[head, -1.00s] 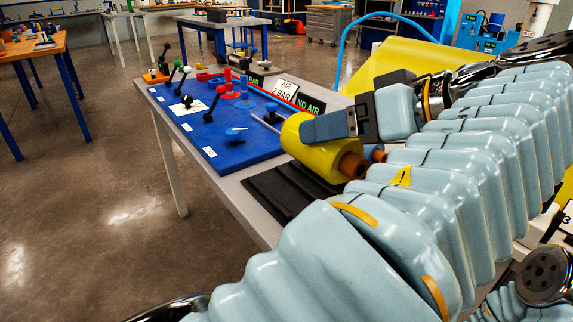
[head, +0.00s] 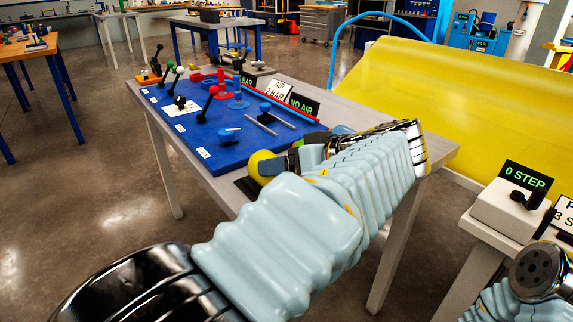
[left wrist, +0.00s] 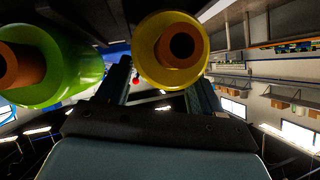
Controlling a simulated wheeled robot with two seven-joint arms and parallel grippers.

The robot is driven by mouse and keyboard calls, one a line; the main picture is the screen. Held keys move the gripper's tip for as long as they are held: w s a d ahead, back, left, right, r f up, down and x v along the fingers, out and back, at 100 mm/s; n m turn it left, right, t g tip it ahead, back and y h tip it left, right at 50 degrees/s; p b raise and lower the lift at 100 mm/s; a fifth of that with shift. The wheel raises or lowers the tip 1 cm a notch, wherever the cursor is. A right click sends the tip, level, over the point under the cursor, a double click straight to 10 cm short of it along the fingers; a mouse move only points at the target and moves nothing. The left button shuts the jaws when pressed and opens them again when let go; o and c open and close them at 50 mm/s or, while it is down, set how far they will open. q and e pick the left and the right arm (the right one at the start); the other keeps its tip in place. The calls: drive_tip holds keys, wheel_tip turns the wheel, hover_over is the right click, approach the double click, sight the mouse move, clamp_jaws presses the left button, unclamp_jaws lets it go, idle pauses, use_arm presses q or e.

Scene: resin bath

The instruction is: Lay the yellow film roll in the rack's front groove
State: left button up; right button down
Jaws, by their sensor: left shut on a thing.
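The yellow film roll (head: 262,166) shows in the head view at the front edge of the table, partly hidden by my arm. My left gripper (head: 288,160) is shut on it. In the left wrist view the yellow roll (left wrist: 146,50), with its brown core facing the camera, sits between the two fingers (left wrist: 160,78). A green roll (left wrist: 85,65) with a brown core shows to its left there. A corner of a black piece (head: 243,187), perhaps the rack, shows below the yellow roll; my arm hides the rest, so its grooves cannot be seen. My right gripper is out of view.
The blue board (head: 205,150) on the table carries levers, knobs and rods. A large yellow sheet (head: 450,90) lies behind the table. A 0 STEP box (head: 510,208) stands on another bench at right.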

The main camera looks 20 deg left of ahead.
use_arm(q)
drive_tip(key=shift+f+b, duration=0.35)
drive_tip(key=shift+b, duration=0.1)
drive_tip(key=o, duration=1.7)
drive_tip(key=shift+r+p, duration=0.3)
drive_tip(key=v, duration=1.2)
drive_tip(key=shift+s+p, duration=0.1)
drive_tip(key=shift+p, duration=0.2)
